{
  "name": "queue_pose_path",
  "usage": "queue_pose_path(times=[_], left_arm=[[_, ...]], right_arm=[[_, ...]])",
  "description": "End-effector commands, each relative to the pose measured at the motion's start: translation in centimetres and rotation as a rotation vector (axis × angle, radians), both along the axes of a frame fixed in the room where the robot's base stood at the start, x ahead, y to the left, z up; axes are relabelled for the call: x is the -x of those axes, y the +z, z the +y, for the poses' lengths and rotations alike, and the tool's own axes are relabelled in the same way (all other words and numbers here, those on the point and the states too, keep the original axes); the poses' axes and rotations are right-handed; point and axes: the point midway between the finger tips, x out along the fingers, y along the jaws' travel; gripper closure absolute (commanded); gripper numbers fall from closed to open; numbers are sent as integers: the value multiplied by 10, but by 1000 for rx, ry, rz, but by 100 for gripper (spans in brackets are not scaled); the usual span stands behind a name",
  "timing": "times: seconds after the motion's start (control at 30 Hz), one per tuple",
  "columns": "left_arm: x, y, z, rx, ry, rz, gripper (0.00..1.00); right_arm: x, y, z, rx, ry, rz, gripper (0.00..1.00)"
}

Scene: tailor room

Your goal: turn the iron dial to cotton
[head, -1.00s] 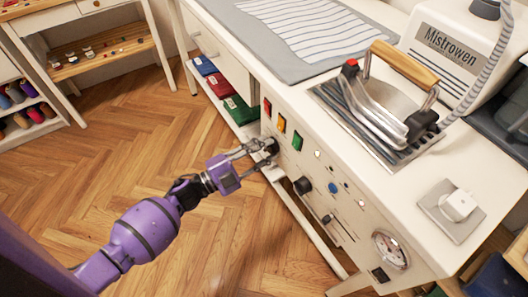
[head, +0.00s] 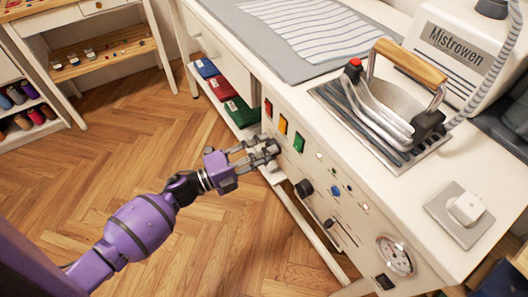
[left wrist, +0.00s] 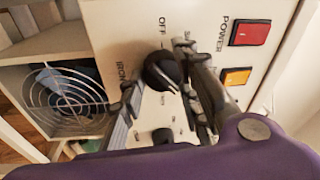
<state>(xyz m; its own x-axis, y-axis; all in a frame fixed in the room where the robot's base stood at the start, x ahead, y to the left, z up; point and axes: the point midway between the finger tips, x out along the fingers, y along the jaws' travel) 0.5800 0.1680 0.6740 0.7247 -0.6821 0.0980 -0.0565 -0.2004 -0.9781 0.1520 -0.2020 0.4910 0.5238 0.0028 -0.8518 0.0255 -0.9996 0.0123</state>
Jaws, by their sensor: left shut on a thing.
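The iron dial is a round black knob (left wrist: 160,70) on the cream front panel. In the left wrist view it sits between the words IRON and POWER, with OFF printed beside it. My left gripper (head: 270,150) is at the panel, below the coloured buttons, and hides the dial in the head view. In the left wrist view its fingers (left wrist: 161,84) lie on either side of the knob, shut on it. They cover part of the scale, and the cotton mark cannot be made out. My right gripper is in neither view.
Red, yellow and green buttons (head: 284,125) sit just above the gripper. A second black knob (head: 304,188) and a gauge (head: 396,255) are farther along the panel. The iron (head: 395,100) rests on its stand on top. Open wooden floor lies left of the panel.

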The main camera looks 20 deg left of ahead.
Motion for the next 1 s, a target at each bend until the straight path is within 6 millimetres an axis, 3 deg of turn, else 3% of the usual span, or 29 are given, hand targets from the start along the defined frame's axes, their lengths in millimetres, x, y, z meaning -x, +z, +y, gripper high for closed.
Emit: queue_pose_path(times=[0.03,0.3,0.33,0.4,0.83,1.0], left_arm=[[3,-7,-3,-7,-5,11,96],[4,-8,-3,-7,-3,13,96],[3,-8,-3,-7,-3,13,66],[3,-8,-2,-5,-3,13,56],[2,-4,0,-3,-1,6,55],[15,-6,11,-5,0,8,55]], right_arm=[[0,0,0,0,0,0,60],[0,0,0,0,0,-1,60],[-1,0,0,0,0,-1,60],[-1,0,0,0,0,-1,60],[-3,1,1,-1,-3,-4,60],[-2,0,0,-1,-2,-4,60]])
